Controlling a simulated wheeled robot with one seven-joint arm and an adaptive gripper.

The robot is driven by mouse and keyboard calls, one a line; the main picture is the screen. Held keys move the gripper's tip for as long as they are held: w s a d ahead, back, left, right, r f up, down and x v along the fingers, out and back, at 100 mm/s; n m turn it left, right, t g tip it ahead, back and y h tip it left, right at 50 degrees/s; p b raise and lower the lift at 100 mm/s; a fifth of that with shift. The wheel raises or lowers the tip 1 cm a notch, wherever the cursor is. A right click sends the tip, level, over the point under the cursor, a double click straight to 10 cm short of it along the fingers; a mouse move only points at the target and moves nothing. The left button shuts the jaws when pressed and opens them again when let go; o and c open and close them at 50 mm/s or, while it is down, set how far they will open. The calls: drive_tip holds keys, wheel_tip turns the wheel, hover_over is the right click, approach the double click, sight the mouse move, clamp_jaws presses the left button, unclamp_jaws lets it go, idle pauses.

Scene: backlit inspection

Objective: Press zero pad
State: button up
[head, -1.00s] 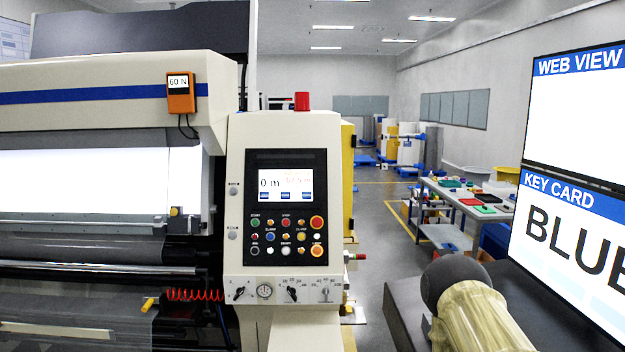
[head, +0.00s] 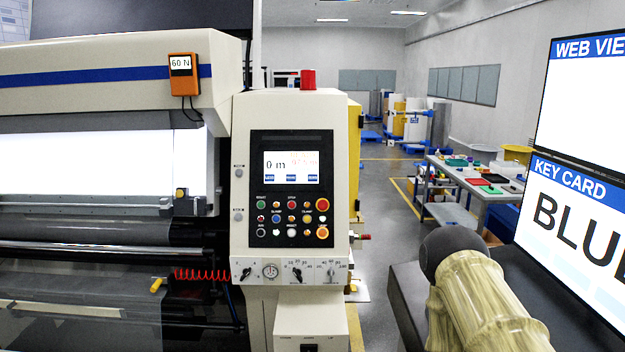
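The control panel (head: 241,130) stands upright on the machine's cream column, a little left of the picture's middle. Below are rows of coloured round buttons (head: 291,218). My gripper is not in view. A part of my arm, dark rounded and pale streaked, shows at the lower right, apart from the panel.
An orange meter (head: 183,73) reads 60 N. At right, a monitor (head: 577,205) shows KEY CARD with "BLUE" partly cut off, under a WEB VIEW screen (head: 590,100). Open floor (head: 385,225) lies between machine and worktable (head: 460,180).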

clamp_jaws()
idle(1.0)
